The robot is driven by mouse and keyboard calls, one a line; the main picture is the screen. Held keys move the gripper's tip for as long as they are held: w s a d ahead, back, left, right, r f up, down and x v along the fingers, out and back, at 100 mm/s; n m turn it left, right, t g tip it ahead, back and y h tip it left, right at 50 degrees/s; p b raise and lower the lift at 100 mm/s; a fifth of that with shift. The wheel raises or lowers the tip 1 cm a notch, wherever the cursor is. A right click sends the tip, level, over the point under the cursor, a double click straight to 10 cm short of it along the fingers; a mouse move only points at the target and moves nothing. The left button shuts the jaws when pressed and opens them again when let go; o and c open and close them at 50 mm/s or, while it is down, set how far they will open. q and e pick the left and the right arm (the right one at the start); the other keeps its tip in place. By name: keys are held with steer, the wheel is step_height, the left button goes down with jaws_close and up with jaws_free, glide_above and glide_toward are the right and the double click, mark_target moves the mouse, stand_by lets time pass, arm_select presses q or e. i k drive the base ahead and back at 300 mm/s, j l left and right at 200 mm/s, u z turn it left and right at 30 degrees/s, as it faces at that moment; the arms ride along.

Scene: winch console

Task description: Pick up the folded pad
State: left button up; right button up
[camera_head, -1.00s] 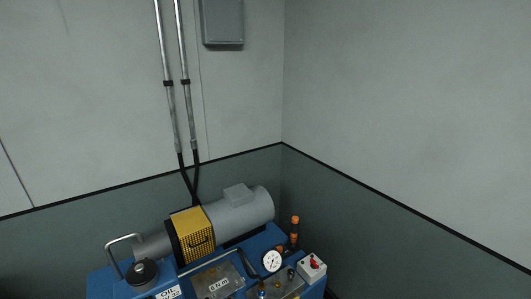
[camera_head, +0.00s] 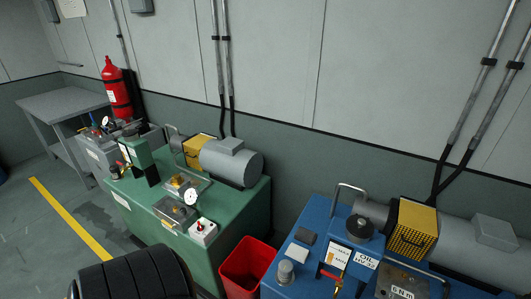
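Either could be the folded pad; at this size I cannot make out folds. Neither of my grippers shows in the view.
A grey capped cylinder (camera_head: 285,272), a white label card and a red-handled valve (camera_head: 331,274) are close by. A red bin (camera_head: 246,268) stands between the blue console and the green console (camera_head: 237,220). A black ribbed object (camera_head: 135,276) fills the lower left foreground.

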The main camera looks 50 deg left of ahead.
mark_target(294, 251)
steer(key=u, duration=1.15)
